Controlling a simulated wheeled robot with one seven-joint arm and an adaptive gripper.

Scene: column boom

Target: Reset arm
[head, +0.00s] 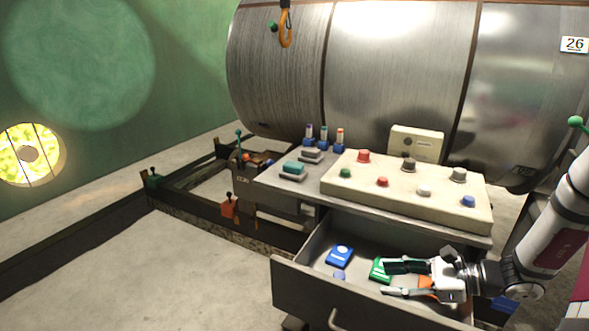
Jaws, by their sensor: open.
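My gripper (398,279) is at the right of the head view, on my white arm reaching in from the right edge. Its two fingers point left and are spread apart. It is over the open drawer (330,299) below the control desk. A green object (379,270) lies in the drawer just behind the fingertips. I cannot tell whether they touch. Nothing is seen held between the fingers. An orange object (426,283) shows partly behind my gripper.
A blue device (340,256) and a small bluish knob (339,275) lie in the drawer. The desk's cream panel (400,193) with several coloured knobs is above. A large metal tank (400,80) stands behind. A hook (286,28) hangs at the top. Floor (180,270) at left is clear.

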